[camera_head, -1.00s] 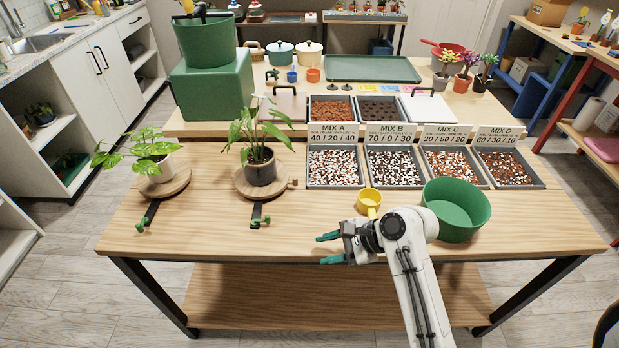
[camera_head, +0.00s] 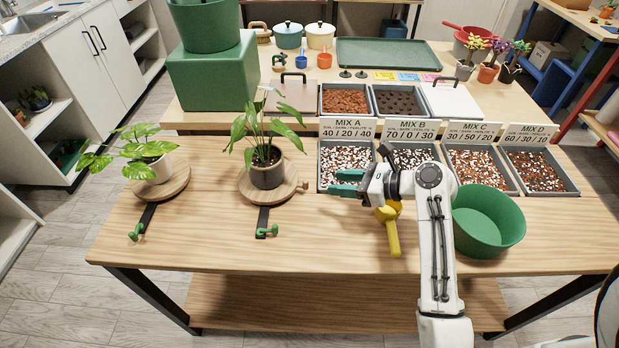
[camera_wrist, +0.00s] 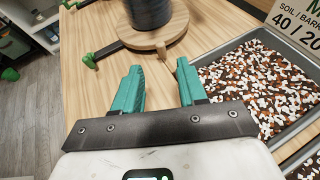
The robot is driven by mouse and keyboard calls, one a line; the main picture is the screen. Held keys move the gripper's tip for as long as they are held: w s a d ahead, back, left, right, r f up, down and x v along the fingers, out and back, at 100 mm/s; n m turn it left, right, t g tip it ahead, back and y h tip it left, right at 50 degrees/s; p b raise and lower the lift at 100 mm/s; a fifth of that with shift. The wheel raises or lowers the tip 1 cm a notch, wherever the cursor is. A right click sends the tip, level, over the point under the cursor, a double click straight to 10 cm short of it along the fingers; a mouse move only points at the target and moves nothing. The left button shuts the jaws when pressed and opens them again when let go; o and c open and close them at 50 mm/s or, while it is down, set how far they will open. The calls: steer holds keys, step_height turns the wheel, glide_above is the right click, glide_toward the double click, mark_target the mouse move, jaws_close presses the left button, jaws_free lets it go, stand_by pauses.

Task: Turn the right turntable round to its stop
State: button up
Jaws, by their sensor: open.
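The right turntable (camera_head: 258,195) is a round wooden disc bearing a dark grey pot (camera_head: 267,172) with a leafy plant. A small wooden peg (camera_head: 304,186) sticks out from its right side. A black bar with a green clamp (camera_head: 267,231) extends from under its front. My gripper (camera_head: 334,183), with teal fingers, is open and empty, right of the peg and apart from it. In the wrist view, the turntable (camera_wrist: 172,22) and its peg (camera_wrist: 163,53) lie just beyond the gap between my fingertips (camera_wrist: 158,68).
The left turntable (camera_head: 178,187) carries another potted plant. The Mix A tray (camera_head: 322,172) is close behind and right of my gripper. A yellow scoop (camera_head: 393,238) lies beneath my wrist, and a green bowl (camera_head: 487,220) stands right of my arm.

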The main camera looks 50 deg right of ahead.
mark_target(307, 182)
steer(key=x, duration=0.9)
steer(key=shift+f, duration=0.1)
jaws_close()
stand_by(0.4)
